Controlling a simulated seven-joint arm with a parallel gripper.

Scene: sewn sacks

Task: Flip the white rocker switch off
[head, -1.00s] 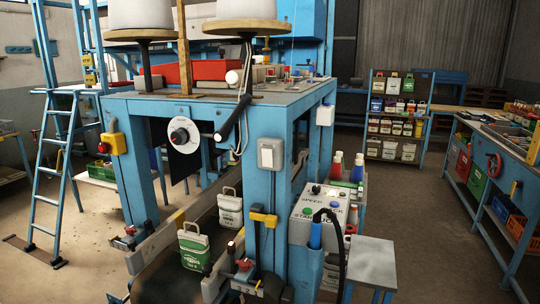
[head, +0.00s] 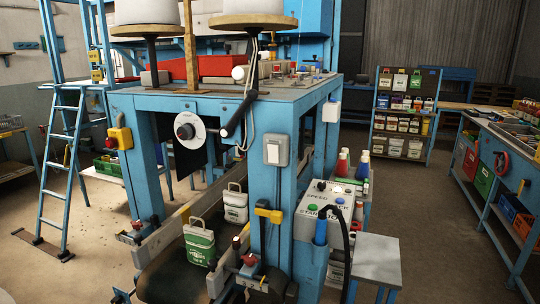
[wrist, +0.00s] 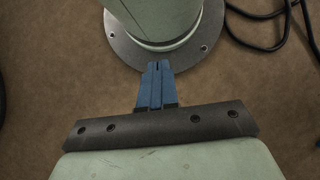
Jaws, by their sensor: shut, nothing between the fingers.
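The white rocker switch (head: 273,153) sits in a grey box on the blue front post of the sewing machine frame, in the middle of the head view. Its rocker looks flat at this size, so I cannot tell which side is pressed. My gripper (wrist: 156,66) shows only in the wrist view, where its blue fingers are together with nothing between them. It points toward a round metal base plate on the brown floor. The switch does not show in the wrist view, and the gripper does not show in the head view.
A yellow box with a red button (head: 120,138) is on the left post. A control box (head: 325,202) and a grey side table (head: 372,260) stand right of the switch post. Green and white sacks (head: 199,243) stand on the conveyor. Black cables (wrist: 270,35) lie on the floor.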

